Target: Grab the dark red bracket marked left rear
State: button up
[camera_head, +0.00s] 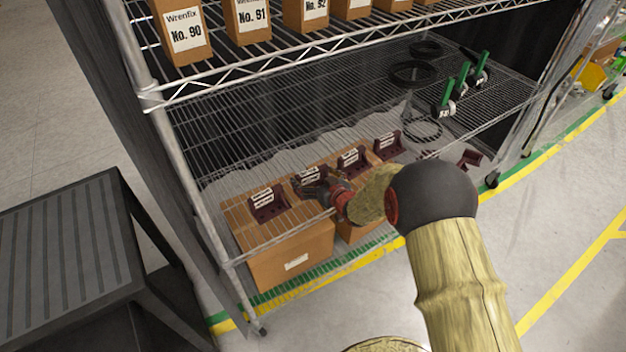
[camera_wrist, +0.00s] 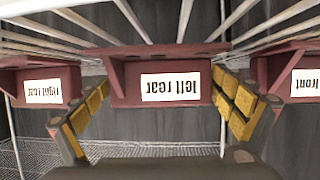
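The dark red bracket labelled "left rear" (camera_wrist: 160,105) is in the middle of the wrist view, its label upside down. My gripper (camera_wrist: 162,90) is open, with a yellow-padded finger at each side of this bracket. The fingertips are close to its sides; I cannot tell whether they touch. In the head view my gripper (camera_head: 324,194) is at the second bracket from the left (camera_head: 306,175), partly covering it. The label there is too small to read.
In the wrist view, a "right rear" bracket (camera_wrist: 58,85) is at left and one ending in "front" (camera_wrist: 285,72) at right, near the fingers. A dark table (camera_head: 65,245) is at left.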

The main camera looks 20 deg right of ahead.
jog(key=c, duration=1)
jog(key=shift+c, duration=0.4)
jog(key=shift+r, duration=0.1)
